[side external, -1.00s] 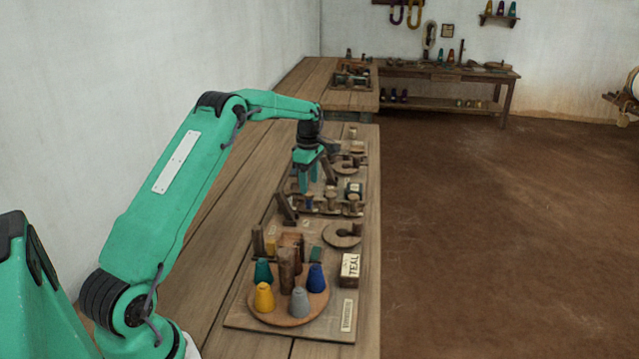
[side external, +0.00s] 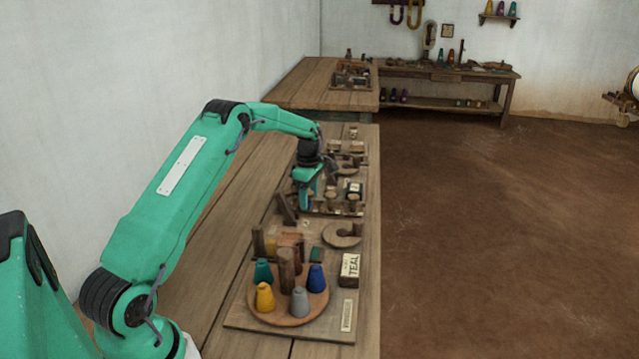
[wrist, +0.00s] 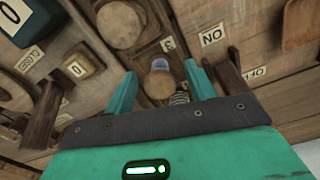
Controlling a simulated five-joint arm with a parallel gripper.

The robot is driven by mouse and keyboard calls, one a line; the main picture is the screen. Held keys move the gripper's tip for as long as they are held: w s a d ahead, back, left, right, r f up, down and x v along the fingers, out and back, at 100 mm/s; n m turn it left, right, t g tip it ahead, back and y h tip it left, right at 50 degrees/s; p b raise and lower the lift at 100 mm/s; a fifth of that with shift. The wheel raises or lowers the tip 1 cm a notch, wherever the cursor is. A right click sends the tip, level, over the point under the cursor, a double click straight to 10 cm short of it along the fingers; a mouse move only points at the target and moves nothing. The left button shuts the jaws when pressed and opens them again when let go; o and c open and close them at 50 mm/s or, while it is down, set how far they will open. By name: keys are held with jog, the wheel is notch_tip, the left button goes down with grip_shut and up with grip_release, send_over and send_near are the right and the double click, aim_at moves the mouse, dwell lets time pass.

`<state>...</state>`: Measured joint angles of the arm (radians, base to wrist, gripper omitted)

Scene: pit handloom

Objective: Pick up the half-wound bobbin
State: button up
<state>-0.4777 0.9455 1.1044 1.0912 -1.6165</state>
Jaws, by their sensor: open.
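My gripper (wrist: 160,70) is open, with one teal finger on each side of this piece and no clear contact. In the side view my gripper (side external: 310,198) is low over the middle board on the bench, and its fingers largely hide what is between them. A dark striped piece (wrist: 180,98) shows just below the wooden one in the wrist view.
A round wooden knob (wrist: 120,25) and a marked block (wrist: 78,68) stand close to the left finger; a dark lever (wrist: 228,78) is close to the right one. Nearer the base, a round tray (side external: 282,318) holds coloured cones. The bench's left side is clear.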

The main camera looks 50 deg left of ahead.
aim_at(309, 193)
jog(key=shift+c, duration=0.2)
jog(key=c, duration=1)
jog(key=shift+r, duration=0.1)
jog(key=shift+r, duration=0.8)
notch_tip(309, 193, up, 2)
jog(key=shift+r, duration=0.1)
jog(key=d+r, duration=0.2)
jog(key=d, duration=0.2)
jog(key=d+r, duration=0.2)
jog(key=d, duration=0.1)
jog(key=d+r, duration=0.3)
jog(key=d, duration=0.1)
jog(key=shift+s+d, duration=0.3)
jog(key=shift+s, duration=0.05)
